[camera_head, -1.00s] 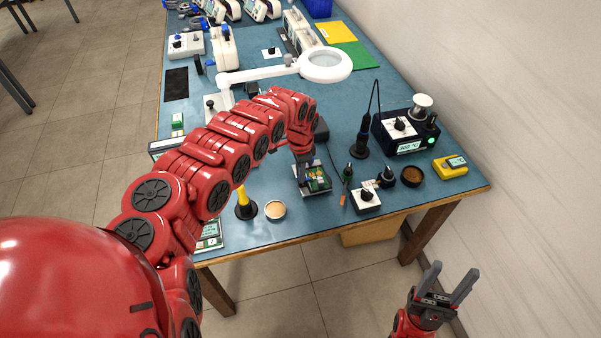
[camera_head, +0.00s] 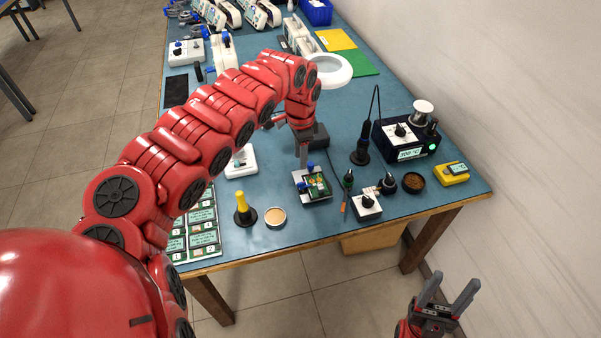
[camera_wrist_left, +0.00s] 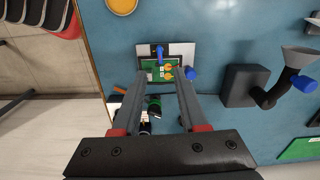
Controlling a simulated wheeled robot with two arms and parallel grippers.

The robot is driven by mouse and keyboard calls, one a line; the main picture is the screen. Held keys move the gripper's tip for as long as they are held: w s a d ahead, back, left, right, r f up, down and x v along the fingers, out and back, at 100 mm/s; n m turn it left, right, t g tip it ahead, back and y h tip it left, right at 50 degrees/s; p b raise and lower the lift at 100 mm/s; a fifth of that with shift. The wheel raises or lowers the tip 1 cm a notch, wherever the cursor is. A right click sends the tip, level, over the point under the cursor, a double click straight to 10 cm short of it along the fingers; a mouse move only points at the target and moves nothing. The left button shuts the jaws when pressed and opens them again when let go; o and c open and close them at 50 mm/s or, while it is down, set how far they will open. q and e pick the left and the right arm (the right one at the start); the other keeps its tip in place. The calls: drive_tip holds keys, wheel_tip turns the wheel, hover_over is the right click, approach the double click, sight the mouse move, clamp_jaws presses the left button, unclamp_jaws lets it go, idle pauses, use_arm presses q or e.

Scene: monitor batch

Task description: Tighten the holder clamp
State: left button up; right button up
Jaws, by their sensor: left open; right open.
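The holder is a pale metal plate (camera_head: 320,198) with a green circuit board (camera_head: 318,184) on it, near the table's front edge. It also shows in the left wrist view (camera_wrist_left: 183,50). There, one blue clamp handle (camera_wrist_left: 160,53) stands over the board and another blue knob (camera_wrist_left: 190,73) sits at the plate's side. My left gripper (camera_head: 302,166) is above the holder, pointing down. In the left wrist view its fingers (camera_wrist_left: 164,80) are apart with nothing held between them. My right gripper (camera_head: 455,284) is open and empty, off the table at the lower right.
A screwdriver (camera_head: 346,184), a white knob box (camera_head: 366,205) and a soldering station (camera_head: 405,135) stand right of the holder. A yellow-topped black stand (camera_head: 244,210) and a round tin (camera_head: 275,217) stand left. A magnifier lamp (camera_head: 333,70) is behind my left arm.

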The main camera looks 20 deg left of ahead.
use_arm(q)
wheel_tip(320, 180, up, 7)
drive_tip(key=b, duration=0.1)
drive_tip(key=shift+s+f, duration=0.1)
drive_tip(key=shift+f, duration=0.05)
idle(0.4)
